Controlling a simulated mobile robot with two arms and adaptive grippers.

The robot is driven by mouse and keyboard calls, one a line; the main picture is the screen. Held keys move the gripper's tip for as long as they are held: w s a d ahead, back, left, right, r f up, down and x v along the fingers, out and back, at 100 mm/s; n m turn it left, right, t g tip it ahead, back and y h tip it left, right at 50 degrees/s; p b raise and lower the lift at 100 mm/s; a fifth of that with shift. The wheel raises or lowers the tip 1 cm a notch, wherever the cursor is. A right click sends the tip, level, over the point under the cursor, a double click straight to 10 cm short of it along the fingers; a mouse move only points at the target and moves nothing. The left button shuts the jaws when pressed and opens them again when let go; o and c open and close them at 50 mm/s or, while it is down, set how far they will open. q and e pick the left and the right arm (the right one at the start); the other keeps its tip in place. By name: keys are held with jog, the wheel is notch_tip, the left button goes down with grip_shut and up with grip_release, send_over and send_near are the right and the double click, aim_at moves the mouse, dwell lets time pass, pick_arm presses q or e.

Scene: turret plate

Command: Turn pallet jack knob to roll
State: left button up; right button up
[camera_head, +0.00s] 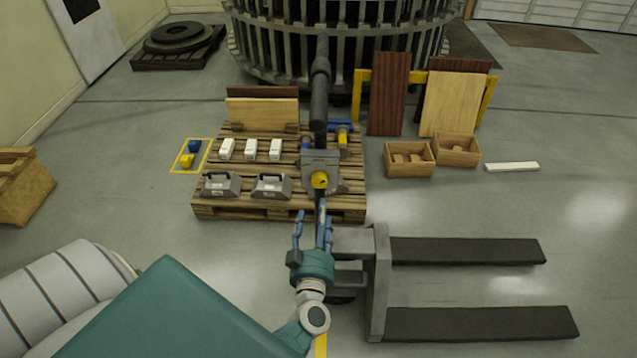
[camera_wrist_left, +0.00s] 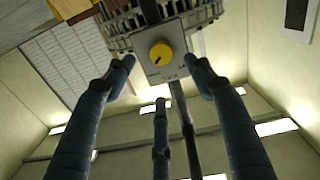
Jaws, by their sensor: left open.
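The yellow knob (camera_head: 320,180) sits on the grey control box (camera_head: 322,160) of the pallet jack's handle column. In the left wrist view the knob (camera_wrist_left: 161,54) faces me with a dark pointer mark, and markings on the box below are too small to read. The pallet jack's body and forks (camera_head: 465,250) lie to the right. My left gripper (camera_head: 312,228) is open and empty, below the knob in the head view. In the left wrist view its blue fingers (camera_wrist_left: 160,75) spread on both sides of the knob, apart from it. My right gripper is not in view.
A wooden pallet (camera_head: 280,207) behind the handle carries grey weights (camera_head: 221,185), white blocks (camera_head: 251,149) and boards. Wooden crates (camera_head: 409,158) stand to the right, and another crate (camera_head: 22,185) at far left. The floor around the forks is clear.

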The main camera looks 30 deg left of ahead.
aim_at(319, 183)
pick_arm(q)
jog(key=x, duration=0.9)
jog(key=shift+a+r, duration=0.15)
jog(key=shift+r, duration=0.15)
jog(key=shift+w+a, duration=0.35)
jog(key=shift+w, duration=0.3)
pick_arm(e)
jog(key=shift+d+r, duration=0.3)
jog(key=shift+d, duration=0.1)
pick_arm(q)
jog(key=shift+c, duration=0.5)
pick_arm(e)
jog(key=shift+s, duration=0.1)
pick_arm(q)
jog(key=c, duration=0.9)
jog(key=shift+c, duration=0.6)
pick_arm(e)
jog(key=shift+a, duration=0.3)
